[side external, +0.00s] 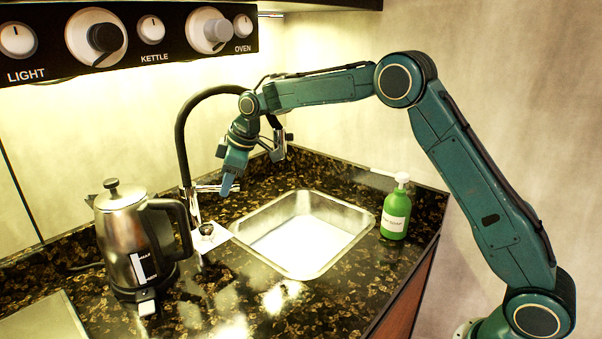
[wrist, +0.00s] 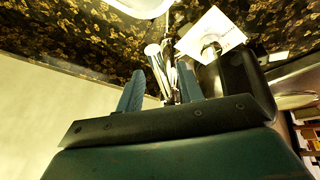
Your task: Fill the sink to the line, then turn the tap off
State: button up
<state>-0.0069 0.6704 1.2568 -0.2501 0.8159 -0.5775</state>
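The tap (side external: 191,207) has a chrome body, a tall black curved hose and a chrome handle pointing right. The steel sink (side external: 335,261) is set in the counter to the right of it. A pale, flat surface shows inside the sink; I cannot make out a fill line or running water. My gripper (side external: 228,184) points down beside the tap, close to its handle. In the wrist view its two blue fingers (wrist: 160,75) are apart, with chrome tap parts (wrist: 155,58) showing between and beyond them. I cannot tell whether they touch.
A steel kettle (side external: 126,235) with a black handle stands left of the tap. A small dark-topped item (side external: 206,229) sits on a white card near the tap base. A green soap bottle (side external: 395,213) stands right of the sink. A knob panel (side external: 130,35) hangs above.

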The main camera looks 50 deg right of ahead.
jog(key=shift+s+a, duration=0.1)
jog(key=shift+a, duration=0.05)
jog(key=s+d+r, duration=0.1)
jog(key=s+d, duration=0.1)
jog(key=s, duration=0.4)
jog(key=s+d+r+m, duration=0.1)
jog(key=s+d, duration=0.1)
jog(key=s, duration=0.4)
jog(key=shift+s+d+r, duration=0.15)
jog(key=shift+s+r, duration=0.2)
dwell(0.5)
